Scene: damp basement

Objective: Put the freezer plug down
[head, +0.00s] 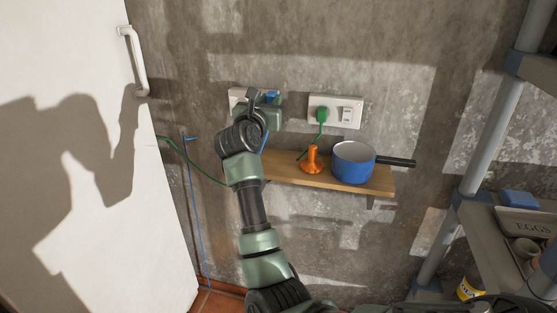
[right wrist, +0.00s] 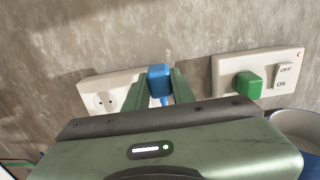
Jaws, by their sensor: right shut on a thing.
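A blue plug (right wrist: 159,80) is between the fingers of my right gripper (right wrist: 160,92), which is shut on it. In the head view the plug (head: 271,96) shows just past the gripper (head: 264,103), in front of the left wall socket plate (head: 236,97). I cannot tell whether its pins are in a socket. One empty socket shows at the left of that plate in the right wrist view (right wrist: 103,101). A green plug (head: 321,115) sits in the right socket plate (head: 345,103), beside a switch. Neither plug has a readable label. My left gripper is out of view.
Below the sockets, a wooden shelf (head: 285,172) holds an orange plunger-like object (head: 312,162) and a blue pot (head: 352,163). A green cable (head: 192,165) runs left towards a white door (head: 75,160). A rack (head: 487,110) stands at the right.

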